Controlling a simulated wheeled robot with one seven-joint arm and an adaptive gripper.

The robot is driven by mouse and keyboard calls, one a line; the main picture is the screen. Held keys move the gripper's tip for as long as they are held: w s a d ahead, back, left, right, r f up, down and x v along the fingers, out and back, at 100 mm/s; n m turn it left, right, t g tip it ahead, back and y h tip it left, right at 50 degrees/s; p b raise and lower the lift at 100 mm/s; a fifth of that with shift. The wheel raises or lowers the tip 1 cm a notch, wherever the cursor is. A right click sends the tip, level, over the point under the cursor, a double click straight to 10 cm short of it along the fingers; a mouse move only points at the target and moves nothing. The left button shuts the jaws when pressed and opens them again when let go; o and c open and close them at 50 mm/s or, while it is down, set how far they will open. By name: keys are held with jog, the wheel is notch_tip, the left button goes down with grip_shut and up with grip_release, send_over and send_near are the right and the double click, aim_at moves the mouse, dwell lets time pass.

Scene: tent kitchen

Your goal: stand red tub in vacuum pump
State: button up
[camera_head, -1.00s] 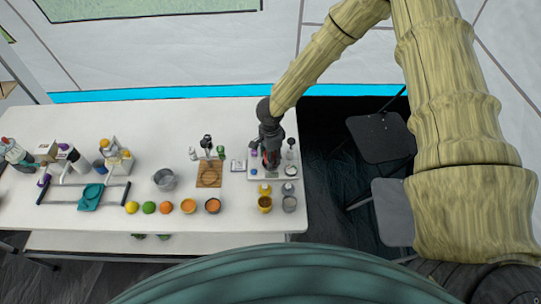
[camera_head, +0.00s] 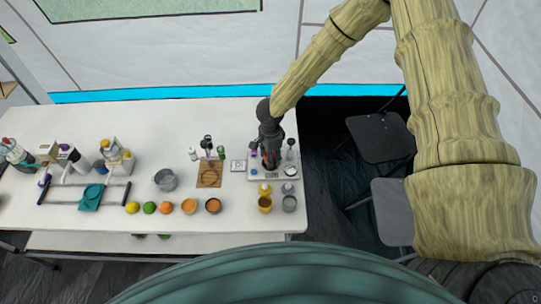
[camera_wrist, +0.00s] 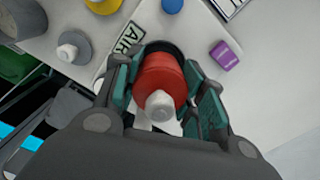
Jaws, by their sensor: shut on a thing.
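The red tub (camera_wrist: 158,77) is a red round body with a white cap facing the wrist camera. My gripper (camera_wrist: 160,84) is shut on it, with teal finger pads on both sides. In the head view my gripper (camera_head: 269,158) is low over the white board at the table's right end and mostly hides the tub. A dark round rim (camera_wrist: 166,46), seemingly part of the vacuum pump, shows just behind the tub beside a label reading AIR (camera_wrist: 127,38). Whether the tub's base is inside this rim is hidden.
A purple block (camera_wrist: 225,55), a blue cap (camera_wrist: 172,5) and a grey bottle with a white cap (camera_wrist: 73,46) stand close around. The table's right edge is near.

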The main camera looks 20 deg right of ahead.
jog(key=shift+f+b, duration=0.35)
jog(key=shift+f, duration=0.45)
dwell(0.4)
jog(key=o, duration=0.5)
jog(key=shift+r+p, duration=2.45)
jog(key=shift+r, duration=0.5)
jog(key=shift+r+p, duration=0.35)
jog(key=shift+r, duration=2.2)
jog(key=shift+d, duration=0.1)
